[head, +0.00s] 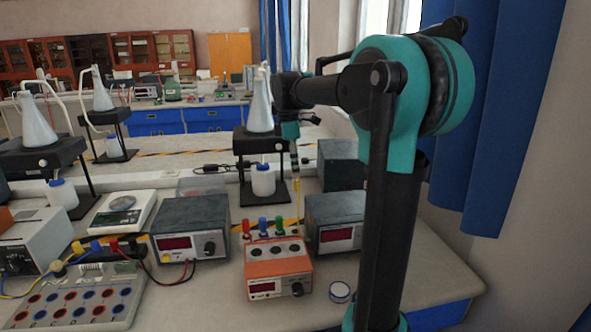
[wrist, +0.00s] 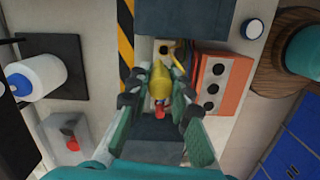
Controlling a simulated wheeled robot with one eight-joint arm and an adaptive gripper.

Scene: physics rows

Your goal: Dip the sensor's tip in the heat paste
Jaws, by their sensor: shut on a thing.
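A thin yellow sensor (head: 297,197) hangs below my gripper (head: 294,158), which is shut on it above the bench. In the wrist view the sensor's yellow body (wrist: 160,82) sits between the two fingers of my gripper (wrist: 159,98). I cannot make out its tip clearly. A small round jar with a pale top and blue band, likely the heat paste (head: 340,291), stands on the bench near the front, right of the orange meter. It shows at the upper right of the wrist view (wrist: 253,28). The sensor is apart from it, farther back and to the left.
The orange meter (head: 278,272) with coloured plugs stands left of the jar. Dark meters (head: 335,221) stand behind and left. A flask on a black stand (head: 260,146) rises beside my gripper. Bare bench lies right of the jar, beyond my arm.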

